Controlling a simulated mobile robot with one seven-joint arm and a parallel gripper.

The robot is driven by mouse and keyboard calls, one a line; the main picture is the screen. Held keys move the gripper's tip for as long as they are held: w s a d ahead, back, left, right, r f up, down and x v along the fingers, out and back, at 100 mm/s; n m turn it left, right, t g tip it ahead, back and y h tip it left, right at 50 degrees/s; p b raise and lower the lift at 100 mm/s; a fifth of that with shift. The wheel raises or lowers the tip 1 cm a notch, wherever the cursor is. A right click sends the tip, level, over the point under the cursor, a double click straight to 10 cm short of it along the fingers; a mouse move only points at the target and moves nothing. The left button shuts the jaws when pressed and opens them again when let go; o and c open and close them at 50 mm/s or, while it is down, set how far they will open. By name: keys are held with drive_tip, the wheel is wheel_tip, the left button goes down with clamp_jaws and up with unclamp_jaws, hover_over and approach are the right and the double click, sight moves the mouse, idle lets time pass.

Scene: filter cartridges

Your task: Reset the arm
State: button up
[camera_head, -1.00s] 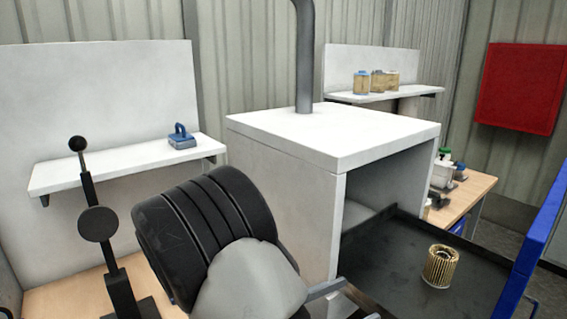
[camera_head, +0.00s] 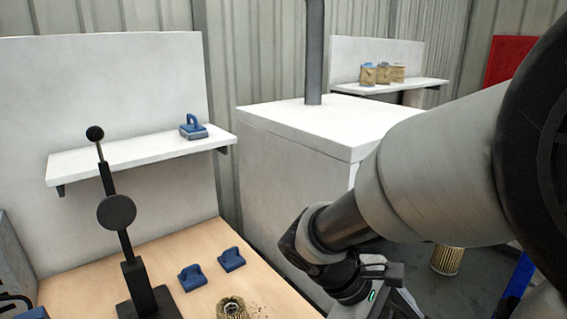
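My arm reaches in from the right side of the head view and slants down to the left. Its wrist, black and grey with a small green light, is near the bottom middle, in front of the white box-like hood. My gripper's fingers cannot be made out clearly, so I cannot tell whether it is open or shut. A gold pleated filter cartridge (camera_head: 446,261) stands on the dark tray (camera_head: 410,262) at the right, partly hidden behind my arm. Another filter cartridge (camera_head: 232,308) is at the bottom edge of the wooden bench (camera_head: 185,250), with dark crumbs beside it.
The white hood (camera_head: 290,170) with a grey pipe (camera_head: 314,50) stands behind my arm. A black lever press (camera_head: 118,215) stands on the bench. Two blue blocks (camera_head: 192,277) (camera_head: 231,259) lie beside it. A blue-handled piece (camera_head: 192,128) sits on the left shelf, and several cartridges (camera_head: 383,74) on the back shelf.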

drive_tip(key=a+r+m+t+y+p, duration=0.1)
drive_tip(key=r+m+t+y+p, duration=0.1)
drive_tip(key=r, duration=0.5)
drive_tip(key=s+a+r+m+t+y+p, duration=0.1)
drive_tip(key=a+r+m+t+y+p, duration=0.1)
drive_tip(key=r+p, duration=0.4)
drive_tip(key=s+a+r+m+t+y+p, duration=0.1)
drive_tip(key=a+r+m+t+y+p, duration=0.1)
drive_tip(key=r, duration=0.7)
drive_tip(key=m+y+p, duration=0.1)
drive_tip(key=m+p, duration=0.1)
drive_tip(key=m, duration=0.1)
drive_tip(key=shift+a+r+t+y, duration=0.25)
drive_tip(key=shift+r+t+y, duration=0.05)
drive_tip(key=shift+r+y, duration=0.1)
